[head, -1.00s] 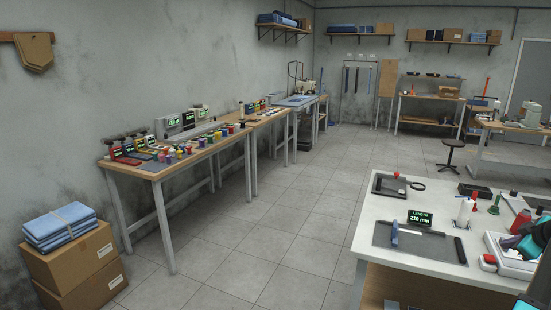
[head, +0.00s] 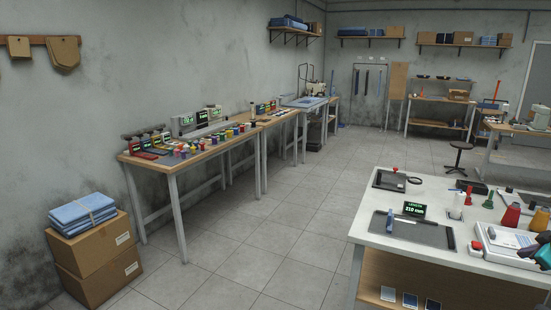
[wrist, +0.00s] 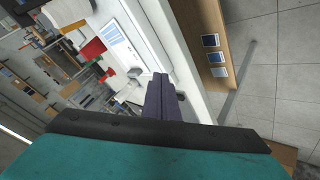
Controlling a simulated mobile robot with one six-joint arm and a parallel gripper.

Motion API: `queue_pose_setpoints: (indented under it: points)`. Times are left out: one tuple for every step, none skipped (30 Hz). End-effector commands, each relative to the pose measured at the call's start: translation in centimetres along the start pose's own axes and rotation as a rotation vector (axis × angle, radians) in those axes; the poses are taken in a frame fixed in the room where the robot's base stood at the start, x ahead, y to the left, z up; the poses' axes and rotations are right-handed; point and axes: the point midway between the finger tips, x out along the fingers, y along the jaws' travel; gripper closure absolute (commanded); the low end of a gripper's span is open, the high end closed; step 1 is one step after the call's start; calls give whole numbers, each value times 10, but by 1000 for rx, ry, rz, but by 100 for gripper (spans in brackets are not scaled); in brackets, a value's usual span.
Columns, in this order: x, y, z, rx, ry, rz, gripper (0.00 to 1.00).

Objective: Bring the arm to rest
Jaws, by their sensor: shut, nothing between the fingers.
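My gripper (wrist: 160,80) shows in the wrist view with its two dark purple fingers together and nothing between them. It hangs over or beside the white-topped table (wrist: 188,95), whose edge runs past the fingers; I cannot tell whether they are clear of it. In the head view only a small dark and teal part of my arm shows at the right edge, above the same white table (head: 375,225).
The white table holds a length display (head: 414,210) on a dark plate, a red cone (head: 510,216) and several small items. Fabric swatches (head: 409,299) lie on its lower shelf. A long workbench (head: 172,165) and cardboard boxes (head: 95,255) stand left. Open floor lies between.

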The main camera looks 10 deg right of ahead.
Motion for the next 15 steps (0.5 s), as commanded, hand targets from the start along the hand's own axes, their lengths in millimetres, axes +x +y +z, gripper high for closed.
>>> queue_pose_setpoints:
  points:
    - [6, -8, -2, 4, 0, -12, 100]
    - [9, -11, -4, 6, 0, -17, 100]
    - [13, -15, -6, 10, 0, -24, 100]
    - [16, -18, -7, 13, -1, -28, 100]
    - [18, -21, -8, 16, -1, -33, 100]
    - [22, -26, -10, 20, -1, -41, 100]
    - [26, -30, -12, 23, -2, -48, 100]
    - [30, -35, -13, 28, -3, -55, 100]
    - [34, -40, -15, 33, -4, -63, 100]
    - [37, -44, -16, 37, -5, -69, 100]
    - [41, -49, -17, 41, -7, -77, 100]
    - [46, -56, -19, 48, -9, -88, 100]
    - [51, -62, -21, 52, -10, -96, 100]
    - [55, -67, -22, 57, -12, -104, 100]
    - [61, -76, -24, 65, -15, -118, 100]
